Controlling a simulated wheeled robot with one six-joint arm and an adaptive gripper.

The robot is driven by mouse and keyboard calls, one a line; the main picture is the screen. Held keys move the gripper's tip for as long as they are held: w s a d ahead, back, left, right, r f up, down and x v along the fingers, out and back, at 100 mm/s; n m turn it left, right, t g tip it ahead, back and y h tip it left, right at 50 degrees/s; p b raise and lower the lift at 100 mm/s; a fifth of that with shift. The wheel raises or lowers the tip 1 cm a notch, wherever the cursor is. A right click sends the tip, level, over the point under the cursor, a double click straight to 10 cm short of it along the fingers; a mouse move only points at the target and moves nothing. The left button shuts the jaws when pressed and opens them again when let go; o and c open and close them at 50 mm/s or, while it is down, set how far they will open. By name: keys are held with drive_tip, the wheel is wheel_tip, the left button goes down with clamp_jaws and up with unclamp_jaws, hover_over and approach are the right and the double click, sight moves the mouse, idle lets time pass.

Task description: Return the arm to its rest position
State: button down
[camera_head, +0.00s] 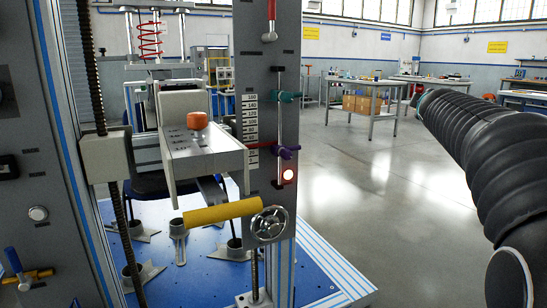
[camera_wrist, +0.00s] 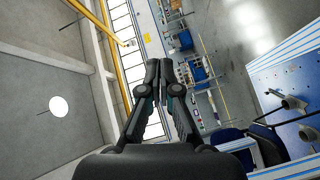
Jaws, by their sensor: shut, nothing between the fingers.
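My arm (camera_head: 485,150), in a black ribbed sleeve, reaches in from the right edge of the head view, in front of open floor. It stands well apart from the test machine. My gripper (camera_wrist: 159,64) shows in the wrist view with its two dark fingers close together, shut and empty. It points into open room, with nothing touching the fingertips. The gripper cannot be made out in the head view.
The test machine's grey column (camera_head: 266,120) stands left of my arm, with a handwheel (camera_head: 270,224) and a yellow roller (camera_head: 222,212). Its blue base (camera_head: 200,275) lies below. A workbench (camera_head: 371,88) stands behind. A blue chair (camera_wrist: 237,147) shows in the wrist view.

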drive_tip(key=s+a+f+m+g+y, duration=0.1)
drive_tip(key=s+a+f+m+g, duration=0.35)
drive_tip(key=s+f, duration=0.5)
drive_tip(key=s+a+f+m+g+y, duration=0.25)
drive_tip(key=s+a+f+m, duration=0.2)
drive_tip(key=s+f, duration=0.5)
drive_tip(key=s+a+f+g+y+p, duration=0.1)
drive_tip(key=s+a+f, duration=0.4)
drive_tip(key=s, duration=0.5)
drive_tip(key=s+a+f+g+y+p, duration=0.1)
drive_tip(key=s+a+f+g+y, duration=0.1)
drive_tip(key=s+a+f, duration=0.4)
drive_tip(key=s+a, duration=0.2)
drive_tip(key=s, duration=0.2)
drive_tip(key=shift+s+a+f+m, duration=0.25)
drive_tip(key=shift+a+m, duration=0.15)
